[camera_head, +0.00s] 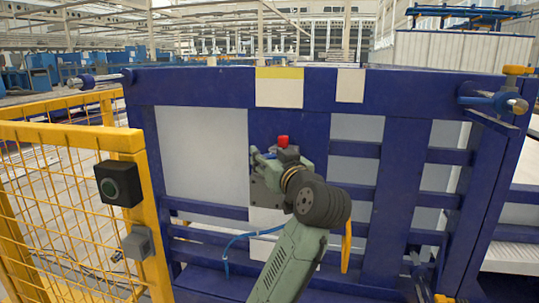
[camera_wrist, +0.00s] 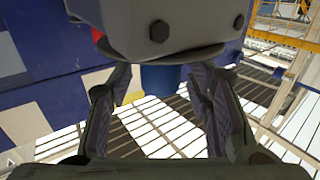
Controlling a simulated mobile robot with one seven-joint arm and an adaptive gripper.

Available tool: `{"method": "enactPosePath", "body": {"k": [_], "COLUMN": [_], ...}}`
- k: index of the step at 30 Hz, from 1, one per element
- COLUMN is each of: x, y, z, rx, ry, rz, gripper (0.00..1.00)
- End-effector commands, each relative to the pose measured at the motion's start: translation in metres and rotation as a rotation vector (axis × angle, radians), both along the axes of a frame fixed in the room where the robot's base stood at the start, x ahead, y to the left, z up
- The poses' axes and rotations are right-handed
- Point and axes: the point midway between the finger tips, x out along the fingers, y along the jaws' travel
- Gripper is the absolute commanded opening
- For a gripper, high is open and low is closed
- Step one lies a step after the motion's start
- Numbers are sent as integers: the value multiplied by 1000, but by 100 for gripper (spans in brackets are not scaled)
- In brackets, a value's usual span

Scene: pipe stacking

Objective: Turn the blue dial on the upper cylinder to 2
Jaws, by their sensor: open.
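My gripper (camera_wrist: 158,88) shows in the wrist view with its two fingers spread apart. A blue rounded piece (camera_wrist: 162,79) appears beyond the gap between them, partly covered by the grey housing above; I cannot tell whether it is the dial. In the head view my gripper (camera_head: 262,160) is in front of the blue frame's middle, small and partly hidden by my wrist. Metal-ended cylinders stick out at the frame's upper left (camera_head: 82,81) and upper right (camera_head: 506,102). The right one has blue parts around it. No dial numbers are readable.
The large blue frame (camera_head: 205,87) with pale panels spans the view. A yellow mesh fence (camera_head: 70,135) with a black button box (camera_head: 118,184) stands at the left. A blue cable (camera_head: 240,240) hangs low beside my arm. The wrist view shows a light slatted area (camera_wrist: 150,122) below.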

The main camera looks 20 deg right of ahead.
Motion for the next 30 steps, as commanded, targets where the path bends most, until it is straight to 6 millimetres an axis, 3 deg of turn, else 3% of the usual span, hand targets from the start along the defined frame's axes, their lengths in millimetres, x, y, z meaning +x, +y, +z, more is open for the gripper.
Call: {"method": "enactPosePath", "body": {"k": [5,25,30], "x": [0,-1,-1], "y": [0,0,0], "z": [0,0,0], "rx": [0,-1,0], "ry": [0,0,0], "rz": [0,1,4], "gripper": [44,0,0]}}
